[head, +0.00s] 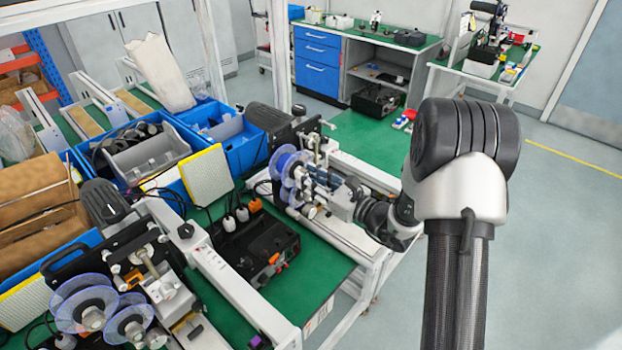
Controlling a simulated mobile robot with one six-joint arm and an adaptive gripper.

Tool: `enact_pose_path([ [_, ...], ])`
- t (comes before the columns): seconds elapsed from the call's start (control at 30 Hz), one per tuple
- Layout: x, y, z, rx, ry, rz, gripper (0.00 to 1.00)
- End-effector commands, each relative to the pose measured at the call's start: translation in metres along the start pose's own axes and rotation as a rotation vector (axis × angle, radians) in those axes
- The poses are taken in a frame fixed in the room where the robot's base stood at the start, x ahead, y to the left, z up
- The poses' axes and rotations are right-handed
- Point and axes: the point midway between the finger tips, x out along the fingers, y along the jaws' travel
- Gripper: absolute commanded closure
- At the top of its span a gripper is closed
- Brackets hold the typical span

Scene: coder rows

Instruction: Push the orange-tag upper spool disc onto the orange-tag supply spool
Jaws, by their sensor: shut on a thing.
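A coder machine with translucent blue spool discs stands at the middle of the bench in the head view. The upper spool disc (298,169) is at the fingertips of my gripper (316,181), which is shut on it. The supply spool (282,158) is the blue disc just behind and to the left, very close to the held disc. I cannot tell whether the two touch. My gripper comes in from the right and hides part of the machine's lower spools. No orange tag can be made out on either piece.
A second coder with clear spools (88,303) stands at the front left. A black box with orange parts (258,248) sits on the green bench between the coders. Blue bins (228,127) stand behind. Free floor lies to the right.

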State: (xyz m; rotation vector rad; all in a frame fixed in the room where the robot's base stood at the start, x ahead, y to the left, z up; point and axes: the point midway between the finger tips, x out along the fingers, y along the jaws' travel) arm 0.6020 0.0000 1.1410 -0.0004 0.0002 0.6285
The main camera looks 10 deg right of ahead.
Motion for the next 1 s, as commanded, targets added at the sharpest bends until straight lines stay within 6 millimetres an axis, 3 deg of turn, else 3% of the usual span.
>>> enact_pose_path([
  [1.0,0.0087,0.0000,0.0000,-0.001,0.000,0.001,1.00],
])
